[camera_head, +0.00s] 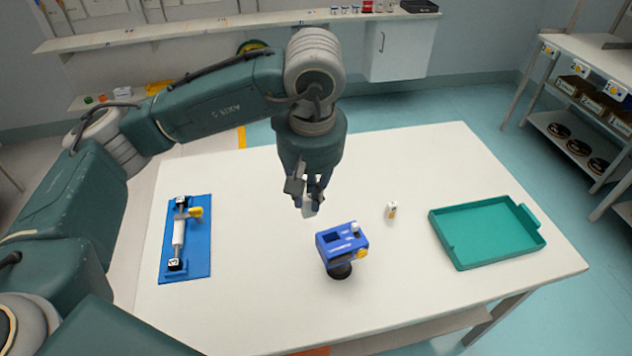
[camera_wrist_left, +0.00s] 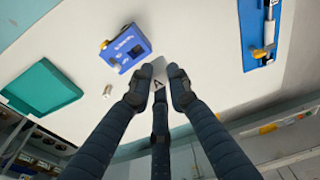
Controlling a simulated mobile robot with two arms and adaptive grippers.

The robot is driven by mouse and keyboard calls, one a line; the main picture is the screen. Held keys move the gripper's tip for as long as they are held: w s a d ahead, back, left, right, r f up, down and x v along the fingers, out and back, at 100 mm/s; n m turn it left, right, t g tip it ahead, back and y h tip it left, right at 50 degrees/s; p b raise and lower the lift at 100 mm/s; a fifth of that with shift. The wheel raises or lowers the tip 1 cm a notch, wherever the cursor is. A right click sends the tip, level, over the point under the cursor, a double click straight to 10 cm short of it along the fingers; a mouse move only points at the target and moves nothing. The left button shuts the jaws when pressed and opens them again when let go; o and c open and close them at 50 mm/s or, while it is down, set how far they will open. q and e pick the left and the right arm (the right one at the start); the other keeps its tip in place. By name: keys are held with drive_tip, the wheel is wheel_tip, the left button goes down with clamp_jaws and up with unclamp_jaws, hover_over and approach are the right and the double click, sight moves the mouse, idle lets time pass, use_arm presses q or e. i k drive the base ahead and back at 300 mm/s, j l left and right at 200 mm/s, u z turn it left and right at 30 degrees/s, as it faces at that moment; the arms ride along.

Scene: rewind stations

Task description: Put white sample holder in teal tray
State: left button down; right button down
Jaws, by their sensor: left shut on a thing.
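My left gripper (camera_head: 309,190) is above the middle of the white table, behind the blue device. It is shut on a small whitish block, which I take to be the white sample holder (camera_head: 310,207); the fingers hide part of it. In the left wrist view, the holder (camera_wrist_left: 159,67) shows between the fingertips (camera_wrist_left: 158,82), with a dark mark on its face. The teal tray (camera_head: 490,236) lies empty at the table's right side, well apart from the gripper. It is at the left in the wrist view (camera_wrist_left: 42,90). My right gripper is not in view.
A blue device (camera_head: 342,243) with a yellow knob stands on a dark round base near the gripper. A small white vial-like item (camera_head: 391,211) stands between it and the tray. A blue fixture board (camera_head: 186,240) lies at the left. The table's back middle is clear.

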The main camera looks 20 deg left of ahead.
sight(483, 232)
drive_tip(key=i+l+z, duration=0.2)
drive_tip(key=l+z, duration=0.15)
drive_tip(key=i+l+z, duration=0.2)
drive_tip(key=z, duration=0.2)
drive_tip(key=i+l+z, duration=0.35)
drive_tip(key=k+j, duration=0.05)
